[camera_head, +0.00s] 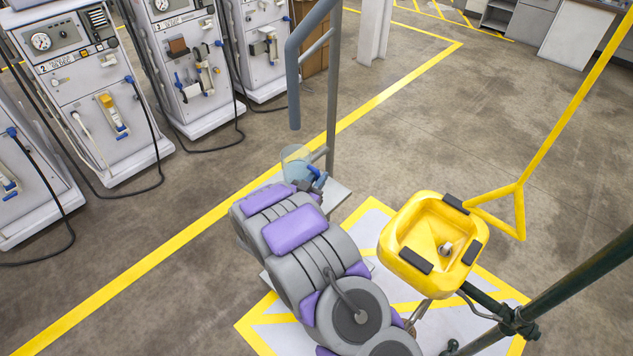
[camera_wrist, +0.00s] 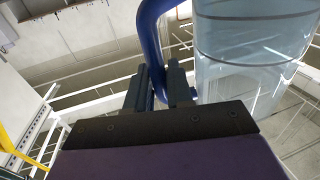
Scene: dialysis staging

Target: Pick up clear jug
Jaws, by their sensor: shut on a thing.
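The clear jug (camera_head: 296,160) is a see-through, blue-tinted vessel just beyond my arm in the head view, partly hidden by it. In the wrist view the jug (camera_wrist: 250,45) fills the upper right, with its blue handle (camera_wrist: 150,35) curving down on its left. My gripper (camera_wrist: 162,85) is shut on the handle, its dark fingers at the handle's lower part. In the head view my gripper (camera_head: 317,182) is small and mostly hidden behind my arm. I cannot tell whether the jug's base touches the surface below.
A grey cart with a flat deck (camera_head: 338,197) and upright tube handle (camera_head: 332,90) stands by the jug. A yellow eyewash basin (camera_head: 400,225) with a yellow bar is right of my arm. Several dialysis machines (camera_head: 85,95) line the left. Open floor lies at upper right.

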